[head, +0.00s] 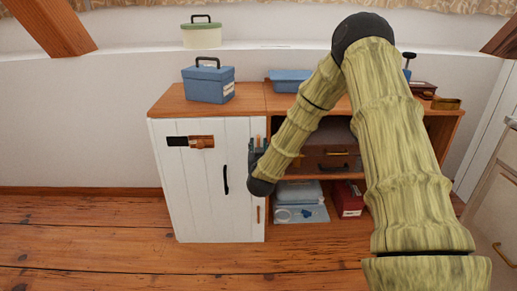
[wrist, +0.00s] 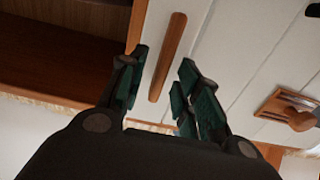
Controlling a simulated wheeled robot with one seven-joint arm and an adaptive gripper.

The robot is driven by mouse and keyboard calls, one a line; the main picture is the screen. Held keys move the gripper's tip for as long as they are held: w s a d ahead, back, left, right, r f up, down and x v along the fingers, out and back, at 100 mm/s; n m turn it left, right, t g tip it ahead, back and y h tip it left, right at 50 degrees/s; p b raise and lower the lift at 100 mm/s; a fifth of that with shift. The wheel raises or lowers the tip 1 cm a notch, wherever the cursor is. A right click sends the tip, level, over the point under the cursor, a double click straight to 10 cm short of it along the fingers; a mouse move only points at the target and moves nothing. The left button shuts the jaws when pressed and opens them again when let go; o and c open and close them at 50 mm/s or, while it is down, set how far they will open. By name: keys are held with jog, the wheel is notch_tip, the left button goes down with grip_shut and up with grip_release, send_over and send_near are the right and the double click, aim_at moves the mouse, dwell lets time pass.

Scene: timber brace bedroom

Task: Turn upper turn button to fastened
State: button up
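The upper turn button (wrist: 168,55) is a slim wooden bar on the white cabinet door (head: 190,205), close to the door's edge beside the open shelves. In the wrist view it runs roughly parallel to that edge, so it stands about upright on the door. In the head view only its top (head: 258,139) shows, behind my gripper (head: 256,150). In the wrist view my gripper (wrist: 161,70) is open, with one finger on each side of the button's near part. I cannot tell whether either finger touches it.
A lower wooden turn button (head: 258,214) stands upright near the door's bottom. The door has a black handle (head: 226,180) and a wooden latch on a plate (head: 200,142). Right of the door are open shelves with a brown case (head: 322,160). A blue box (head: 208,84) stands on top.

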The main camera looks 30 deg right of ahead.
grip_shut()
